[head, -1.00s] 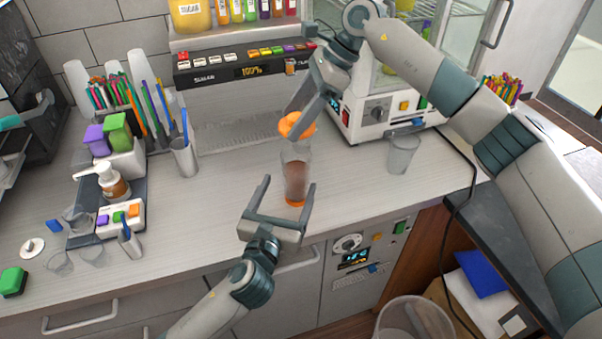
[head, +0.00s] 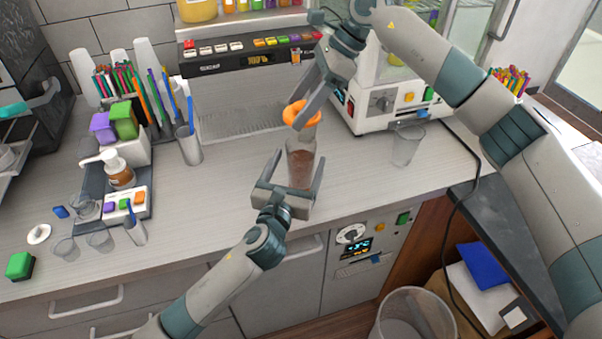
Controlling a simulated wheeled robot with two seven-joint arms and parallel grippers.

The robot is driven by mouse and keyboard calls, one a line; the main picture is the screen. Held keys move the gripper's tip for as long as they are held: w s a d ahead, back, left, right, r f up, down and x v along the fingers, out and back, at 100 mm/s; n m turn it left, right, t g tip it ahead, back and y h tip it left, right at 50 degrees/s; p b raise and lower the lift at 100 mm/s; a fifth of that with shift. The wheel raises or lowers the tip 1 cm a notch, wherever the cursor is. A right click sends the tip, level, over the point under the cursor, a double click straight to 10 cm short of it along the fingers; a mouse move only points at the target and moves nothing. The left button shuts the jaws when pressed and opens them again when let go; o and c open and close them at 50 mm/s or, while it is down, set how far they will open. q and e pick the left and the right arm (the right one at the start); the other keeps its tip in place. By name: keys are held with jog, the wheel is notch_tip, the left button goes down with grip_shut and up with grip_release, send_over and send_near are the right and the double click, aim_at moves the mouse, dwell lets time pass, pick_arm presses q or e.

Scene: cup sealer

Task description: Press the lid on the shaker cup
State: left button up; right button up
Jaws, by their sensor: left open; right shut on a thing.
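The clear shaker cup (head: 301,158) with brown contents stands upright on the counter near its front edge. My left gripper (head: 294,175) is open, with its fingers reaching around the lower part of the cup; I cannot tell whether they touch it. The orange lid (head: 304,113) is tilted at the top of the cup. I cannot tell whether it touches the rim. My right gripper (head: 299,114) comes down from above and is shut on the lid, partly hiding it.
An empty clear cup (head: 407,146) stands to the right, before the white machine (head: 385,100). A grey tray (head: 92,180) with a pump bottle (head: 117,170) and a cup of straws (head: 188,146) are to the left. The counter between is clear.

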pick_arm(q)
jog(key=x, duration=0.6)
jog(key=shift+w+d+f, duration=0.1)
jog(key=shift+w, duration=0.25)
jog(key=c, duration=1.6)
pick_arm(e)
send_near(287, 146)
jog(key=shift+w+a+f, duration=0.1)
jog(key=shift+a+f, duration=1)
jog(key=shift+a, duration=0.05)
jog(key=shift+f, duration=0.9)
jog(key=shift+f, duration=0.6)
